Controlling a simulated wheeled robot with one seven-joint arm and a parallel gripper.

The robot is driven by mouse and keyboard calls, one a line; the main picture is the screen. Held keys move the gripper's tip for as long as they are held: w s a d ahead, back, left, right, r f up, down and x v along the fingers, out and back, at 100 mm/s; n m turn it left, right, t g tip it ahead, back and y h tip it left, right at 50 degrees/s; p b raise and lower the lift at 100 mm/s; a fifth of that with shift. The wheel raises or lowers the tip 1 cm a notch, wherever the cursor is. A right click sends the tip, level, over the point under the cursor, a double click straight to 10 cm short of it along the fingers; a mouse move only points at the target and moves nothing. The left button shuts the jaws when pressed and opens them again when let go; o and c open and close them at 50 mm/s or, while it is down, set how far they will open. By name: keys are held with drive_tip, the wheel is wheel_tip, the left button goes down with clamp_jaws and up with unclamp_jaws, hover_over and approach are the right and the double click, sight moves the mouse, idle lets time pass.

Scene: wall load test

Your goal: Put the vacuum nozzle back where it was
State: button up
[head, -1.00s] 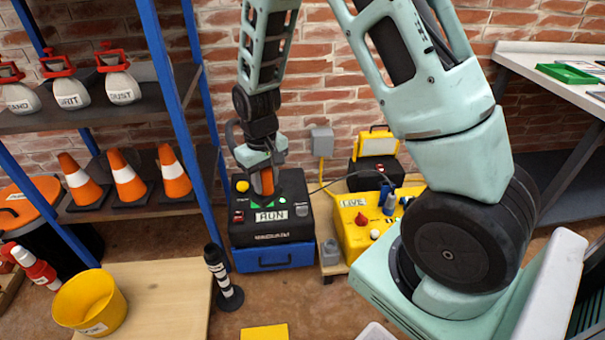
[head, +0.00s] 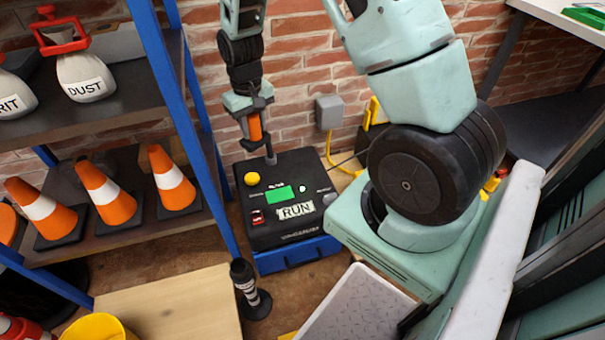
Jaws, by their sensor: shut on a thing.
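My gripper (head: 255,108) is shut on an orange-bodied piece, which I take for the vacuum nozzle (head: 255,127). A short dark part shows beside its lower end. The gripper holds it upright above the back edge of the vacuum (head: 318,224), a black box with a blue base, a green screen and a RUN label. A small grey stub (head: 271,156) stands at the vacuum's back edge, just below the nozzle. I cannot tell whether the two touch.
A blue-framed shelf (head: 184,110) with orange cones (head: 105,192) and a DUST container (head: 85,76) stands at left. A black post with white bands (head: 247,284) stands in front of the vacuum. A grey wall box (head: 329,112) is behind; my arm's base fills the right.

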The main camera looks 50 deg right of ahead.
drive_tip(key=d+f+m+b, duration=0.3)
drive_tip(key=d+f+b, duration=0.2)
drive_tip(key=d+f, duration=0.35)
drive_tip(key=m+b, duration=0.3)
drive_tip(key=b, duration=0.6)
hover_over(306, 169)
wheel_tip(306, 169, down, 16)
drive_tip(key=shift+a+f, duration=0.1)
drive_tip(key=shift+f, duration=0.05)
drive_tip(key=shift+f, duration=0.1)
drive_tip(key=o, duration=0.9)
wheel_tip(306, 169, up, 12)
drive_tip(key=p, duration=0.5)
